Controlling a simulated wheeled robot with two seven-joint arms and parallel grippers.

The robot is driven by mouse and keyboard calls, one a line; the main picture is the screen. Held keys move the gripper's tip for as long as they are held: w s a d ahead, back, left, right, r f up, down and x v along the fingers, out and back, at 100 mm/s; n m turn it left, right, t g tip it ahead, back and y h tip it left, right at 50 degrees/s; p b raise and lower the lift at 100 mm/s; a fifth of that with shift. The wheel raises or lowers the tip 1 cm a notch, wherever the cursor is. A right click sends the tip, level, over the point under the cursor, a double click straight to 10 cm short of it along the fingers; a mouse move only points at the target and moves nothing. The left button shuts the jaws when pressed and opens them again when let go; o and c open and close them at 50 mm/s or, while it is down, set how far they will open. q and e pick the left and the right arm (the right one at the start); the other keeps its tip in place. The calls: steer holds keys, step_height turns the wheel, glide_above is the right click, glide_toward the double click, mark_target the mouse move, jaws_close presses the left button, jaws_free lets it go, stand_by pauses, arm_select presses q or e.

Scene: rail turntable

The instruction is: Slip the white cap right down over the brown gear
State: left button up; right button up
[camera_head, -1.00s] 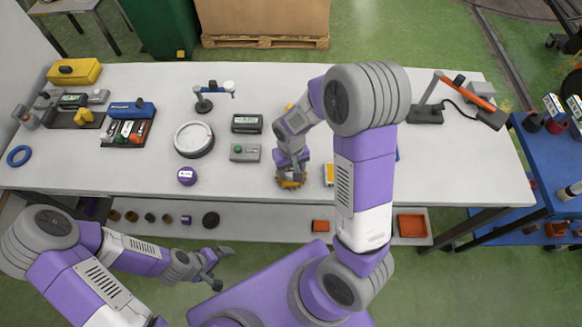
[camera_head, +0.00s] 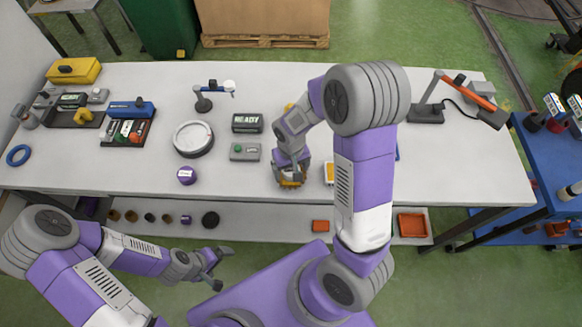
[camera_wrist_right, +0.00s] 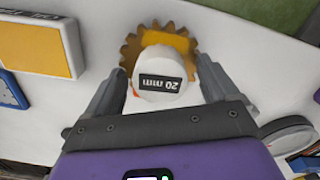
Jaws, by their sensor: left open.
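I cannot tell how far the cap is over the gear. In the head view my right gripper (camera_head: 291,178) is low at the bench's front part, and the cap is mostly hidden there. My left gripper (camera_head: 217,268) is open and empty, in front of the bench.
A yellow-and-white block (camera_wrist_right: 30,45) is close beside my right gripper. A lower shelf holds small parts.

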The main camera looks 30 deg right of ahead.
mark_target(291, 169)
arm_select(q)
steer(key=shift+r+p, duration=0.6)
steer(key=shift+r, duration=0.05)
arm_select(e)
step_height(291, 169, up, 8)
steer(key=shift+f, duration=0.15)
steer(key=shift+f, duration=0.1)
